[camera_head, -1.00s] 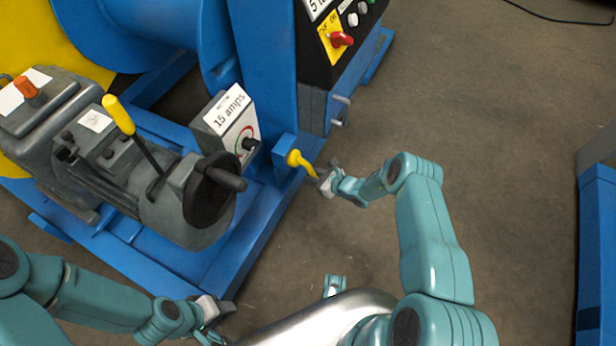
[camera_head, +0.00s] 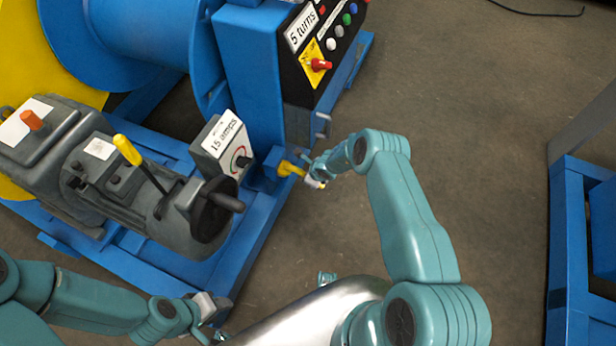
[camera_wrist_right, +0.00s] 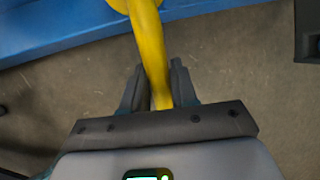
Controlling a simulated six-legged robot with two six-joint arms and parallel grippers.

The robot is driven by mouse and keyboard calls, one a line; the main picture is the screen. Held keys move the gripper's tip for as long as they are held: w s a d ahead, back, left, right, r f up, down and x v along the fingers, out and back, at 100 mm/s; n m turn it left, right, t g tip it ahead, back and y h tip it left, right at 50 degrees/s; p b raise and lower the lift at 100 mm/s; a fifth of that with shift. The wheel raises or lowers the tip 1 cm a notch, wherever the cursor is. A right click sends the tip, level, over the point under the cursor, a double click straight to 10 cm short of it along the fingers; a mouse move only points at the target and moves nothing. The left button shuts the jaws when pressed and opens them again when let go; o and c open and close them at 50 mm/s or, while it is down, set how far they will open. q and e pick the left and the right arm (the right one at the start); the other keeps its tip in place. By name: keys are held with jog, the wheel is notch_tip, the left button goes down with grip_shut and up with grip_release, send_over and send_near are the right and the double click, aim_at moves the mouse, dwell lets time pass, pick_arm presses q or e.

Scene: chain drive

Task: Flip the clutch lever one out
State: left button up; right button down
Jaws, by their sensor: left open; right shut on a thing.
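A yellow lever (camera_head: 289,169) sticks out to the right from the blue frame, below the control box. My right gripper (camera_head: 313,182) is shut on its outer end. In the right wrist view the yellow lever (camera_wrist_right: 149,48) runs down between the two dark fingers of the right gripper (camera_wrist_right: 158,88). The fingers hide part of its tip. My left gripper (camera_head: 218,308) is open and empty at the lower left, in front of the blue base frame. A second yellow-handled lever (camera_head: 128,150) stands on the grey motor unit, apart from both grippers.
A black handwheel (camera_head: 213,215) and a box labelled 15 amps (camera_head: 225,145) are left of the held lever. Another blue frame (camera_head: 565,240) stands at the right. The floor between is clear.

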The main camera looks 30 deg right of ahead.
jog(key=shift+w+r+b, duration=0.2)
jog(key=shift+r+b, duration=0.3)
jog(key=shift+g+h, duration=0.3)
jog(key=c, duration=1)
grip_release()
jog(key=shift+c, duration=0.2)
jog(key=shift+s, duration=0.1)
jog(key=p+v, duration=1.6)
jog(key=p, duration=0.6)
